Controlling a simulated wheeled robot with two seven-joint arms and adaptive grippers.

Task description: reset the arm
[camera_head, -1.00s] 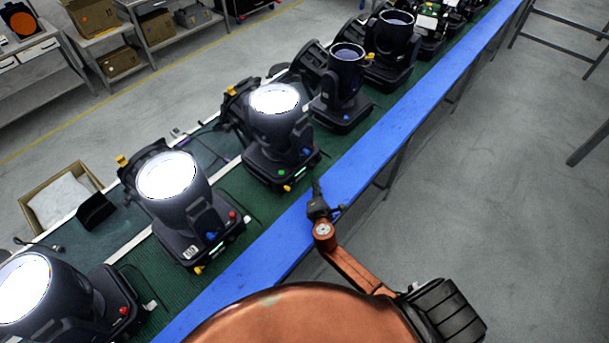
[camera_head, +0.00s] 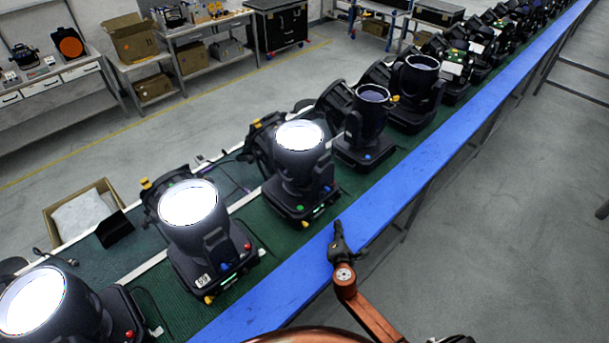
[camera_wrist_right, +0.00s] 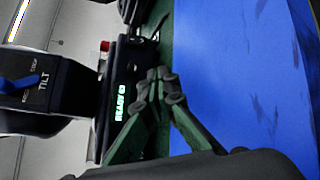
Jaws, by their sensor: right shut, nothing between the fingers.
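My right gripper (camera_head: 339,236) is shut and empty, over the blue edge strip (camera_head: 400,193) of the conveyor line in the head view. In the right wrist view its dark fingers (camera_wrist_right: 160,88) meet at the tips, with nothing between them. A par can (camera_head: 299,168) with a bright lens stands just beyond it, up and left, apart from it. Another lit par can (camera_head: 201,235) stands to the left. The copper-coloured arm comes up from the bottom edge. My left gripper is not in view.
A third lit par can (camera_head: 48,308) is at the lower left. Several unlit fixtures run along the green belt (camera_head: 262,226) towards the back right. An open cardboard box (camera_head: 53,231) is on the far side. The grey floor (camera_head: 510,240) to the right is mostly clear.

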